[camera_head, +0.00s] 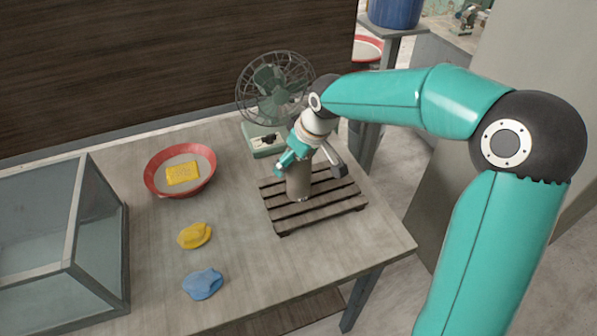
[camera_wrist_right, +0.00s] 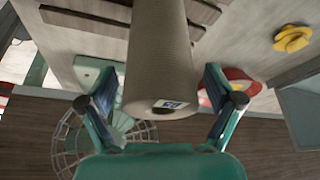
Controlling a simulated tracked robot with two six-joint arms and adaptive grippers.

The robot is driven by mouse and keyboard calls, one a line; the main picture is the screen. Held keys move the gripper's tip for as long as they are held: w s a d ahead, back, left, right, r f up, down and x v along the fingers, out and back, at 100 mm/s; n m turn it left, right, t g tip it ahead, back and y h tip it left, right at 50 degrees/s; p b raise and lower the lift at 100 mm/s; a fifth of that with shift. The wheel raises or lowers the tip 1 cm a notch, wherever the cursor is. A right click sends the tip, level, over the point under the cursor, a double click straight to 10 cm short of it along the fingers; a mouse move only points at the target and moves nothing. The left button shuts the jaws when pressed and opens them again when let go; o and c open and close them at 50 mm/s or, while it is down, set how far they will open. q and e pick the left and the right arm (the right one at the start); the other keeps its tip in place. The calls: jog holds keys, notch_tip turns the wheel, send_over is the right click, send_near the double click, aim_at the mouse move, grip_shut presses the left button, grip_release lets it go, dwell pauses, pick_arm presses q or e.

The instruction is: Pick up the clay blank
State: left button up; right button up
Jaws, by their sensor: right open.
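The clay blank (camera_head: 299,184) is a grey-brown cylinder standing upright on a slatted wooden rack (camera_head: 345,203) on the table. My right gripper (camera_head: 313,165) is open above and around its upper part, with one finger on each side. In the right wrist view the blank (camera_wrist_right: 158,55) lies between the two spread fingers (camera_wrist_right: 160,88), with visible room on both sides. Its near end carries a small blue and white label. The gripper partly hides the blank's top in the head view. My left gripper is not in view.
A green fan (camera_head: 270,95) stands close behind the rack. A yellow lump (camera_head: 194,235) and a blue lump (camera_head: 203,284) lie on the table (camera_head: 255,265). A glass case (camera_head: 98,225) stands at left.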

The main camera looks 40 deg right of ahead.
jog(key=shift+f, duration=0.1)
jog(key=shift+c, duration=0.2)
jog(key=c, duration=1.6)
jog(key=shift+w, duration=0.1)
grip_shut()
jog(key=shift+r, duration=0.25)
